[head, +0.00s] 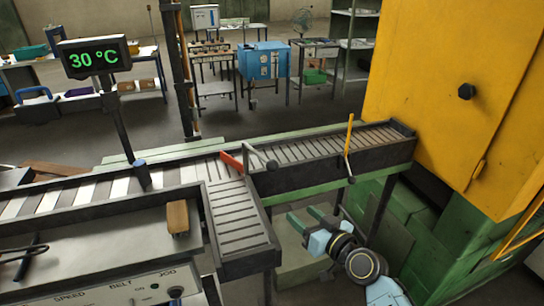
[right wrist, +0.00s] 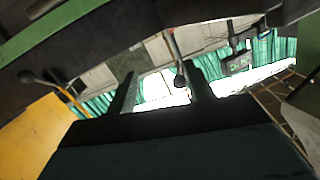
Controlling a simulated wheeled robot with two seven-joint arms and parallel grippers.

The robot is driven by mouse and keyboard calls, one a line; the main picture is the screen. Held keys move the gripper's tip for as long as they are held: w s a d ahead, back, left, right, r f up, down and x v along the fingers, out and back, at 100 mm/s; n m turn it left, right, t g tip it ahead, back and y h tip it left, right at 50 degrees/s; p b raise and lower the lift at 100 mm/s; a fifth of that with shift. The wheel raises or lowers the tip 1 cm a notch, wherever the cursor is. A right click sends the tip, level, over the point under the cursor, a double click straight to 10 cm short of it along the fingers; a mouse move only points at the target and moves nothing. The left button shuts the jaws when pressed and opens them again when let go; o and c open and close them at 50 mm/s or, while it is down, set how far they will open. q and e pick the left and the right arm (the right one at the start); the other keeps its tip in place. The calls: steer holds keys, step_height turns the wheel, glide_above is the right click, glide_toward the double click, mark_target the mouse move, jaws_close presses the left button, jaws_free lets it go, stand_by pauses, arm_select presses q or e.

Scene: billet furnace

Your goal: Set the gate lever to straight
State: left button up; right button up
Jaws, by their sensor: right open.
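The gate lever (head: 258,156) is a thin grey rod with a dark ball knob (head: 271,165) that hangs over the near edge of the conveyor. It joins a red gate paddle (head: 231,162) that lies slantwise at the belt junction. My right gripper (head: 304,215) is open and empty, below and to the right of the knob in the head view. In the right wrist view a grey rod with a dark knob (right wrist: 181,80) shows between the two open fingers (right wrist: 163,88); I cannot tell how far beyond them. My left gripper is not in view.
A yellow bar (head: 349,135) with its own knob (head: 351,180) stands farther right on the conveyor (head: 290,181). A large yellow furnace cabinet (head: 445,95) stands at the right. A temperature display (head: 94,58) reads 30 °C.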

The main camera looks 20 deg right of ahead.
steer(key=t+y, duration=0.1)
glide_toward(277, 169)
steer(key=shift+n, duration=0.3)
steer(key=p+x, duration=0.1)
steer(key=x, duration=1)
steer(key=shift+w+a+p, duration=0.25)
steer(key=shift+w+p, duration=0.1)
steer(key=shift+p, duration=0.05)
jaws_close()
